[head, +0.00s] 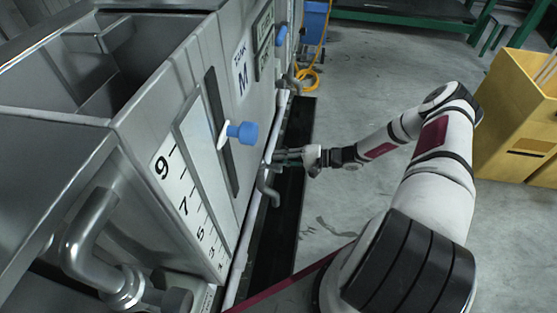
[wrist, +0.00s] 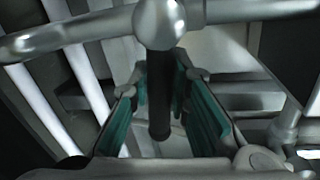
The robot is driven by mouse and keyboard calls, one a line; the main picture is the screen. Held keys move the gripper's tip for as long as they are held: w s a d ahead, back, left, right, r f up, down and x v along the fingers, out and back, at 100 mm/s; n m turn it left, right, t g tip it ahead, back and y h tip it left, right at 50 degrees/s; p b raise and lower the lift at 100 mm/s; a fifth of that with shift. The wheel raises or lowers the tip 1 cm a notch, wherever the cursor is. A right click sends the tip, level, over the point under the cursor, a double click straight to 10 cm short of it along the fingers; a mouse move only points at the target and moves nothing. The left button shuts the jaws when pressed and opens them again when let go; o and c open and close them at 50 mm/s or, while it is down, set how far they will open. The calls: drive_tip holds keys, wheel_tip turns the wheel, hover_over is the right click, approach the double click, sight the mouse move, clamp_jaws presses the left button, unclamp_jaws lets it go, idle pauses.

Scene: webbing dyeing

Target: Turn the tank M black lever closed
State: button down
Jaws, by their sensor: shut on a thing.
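Tank M (head: 139,140) is a grey metal tank on the left in the head view, with an "M" sign (head: 242,76) on its front. My gripper (head: 283,156) reaches low against the tank's front, by the pipework. In the wrist view, my gripper (wrist: 164,82) has teal-padded fingers on either side of the black lever (wrist: 159,118) and is shut on it. The lever runs down the picture from a round metal fitting (wrist: 160,22). In the head view the lever is too small to make out.
A blue knob (head: 243,132) sticks out of the tank front above my gripper. A bent metal pipe (head: 268,187) is just below it. A yellow bin (head: 520,118) stands at the right. A yellow hose (head: 309,79) lies farther back.

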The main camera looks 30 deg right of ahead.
drive_tip(key=shift+r+n+t+p, duration=0.3)
drive_tip(key=shift+r+n+p, duration=0.15)
drive_tip(key=shift+n, duration=0.35)
drive_tip(key=c, duration=1.5)
unclamp_jaws()
drive_tip(key=v, duration=1.2)
drive_tip(key=shift+a+r, duration=0.1)
